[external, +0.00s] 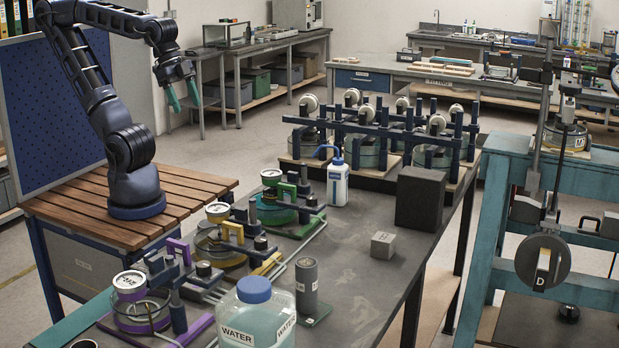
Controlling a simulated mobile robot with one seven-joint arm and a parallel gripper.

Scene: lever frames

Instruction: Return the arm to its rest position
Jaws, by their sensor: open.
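My arm stands on a slatted wooden table (85,215) at the left in the external view. It is raised and bent over at the top. My gripper (184,98) hangs from the arm's end, pointing down, with two green fingers apart and nothing between them. It is in the air, clear of the bench and everything on it.
A dark bench (350,262) holds several lever frames, a water jar (256,318), a wash bottle (337,182), a grey cylinder (307,284), a small metal cube (383,245) and a black block (420,198). A blue pegboard (55,115) stands behind my arm. A teal frame (490,225) stands right.

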